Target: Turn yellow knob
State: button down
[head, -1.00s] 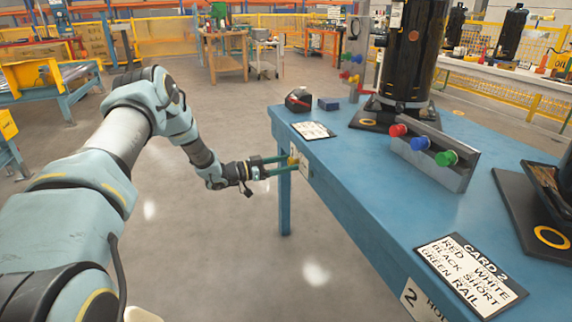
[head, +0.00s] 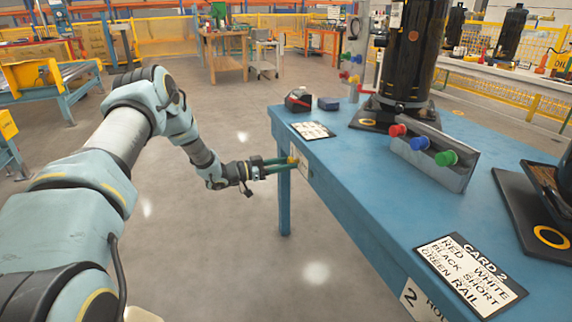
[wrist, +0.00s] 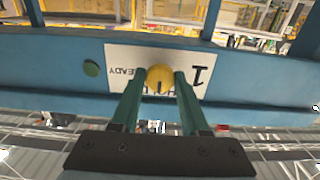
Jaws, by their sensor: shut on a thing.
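The yellow knob (wrist: 160,84) sticks out from a white label plate (wrist: 125,60) on the blue table's front edge. In the wrist view it lies between the two green fingertips of my gripper (wrist: 158,90), which are shut on its sides. The picture there is upside down, with the plate's "1" inverted. In the head view my gripper (head: 280,166) reaches the table's left end, and only a small bit of the yellow knob (head: 292,160) shows past the fingertips. I cannot tell the knob's turned angle.
On the blue table (head: 355,165) stand a grey block with red, blue and green knobs (head: 435,155), a black cylinder (head: 408,50) and a card (head: 470,272). The floor left of the table is clear.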

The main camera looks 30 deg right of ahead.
jog(key=shift+f+m+b, duration=0.1)
jog(key=shift+m+b, duration=0.2)
jog(key=m+b, duration=1.4)
jog(key=m, duration=0.3)
jog(key=shift+b, duration=0.35)
jog(key=shift+m, duration=0.3)
jog(key=shift+c, duration=2.1)
grip_release()
jog(key=w+a+p, duration=0.1)
jog(key=a, duration=0.9)
jog(key=shift+w+a, duration=0.15)
jog(key=shift+a, duration=0.25)
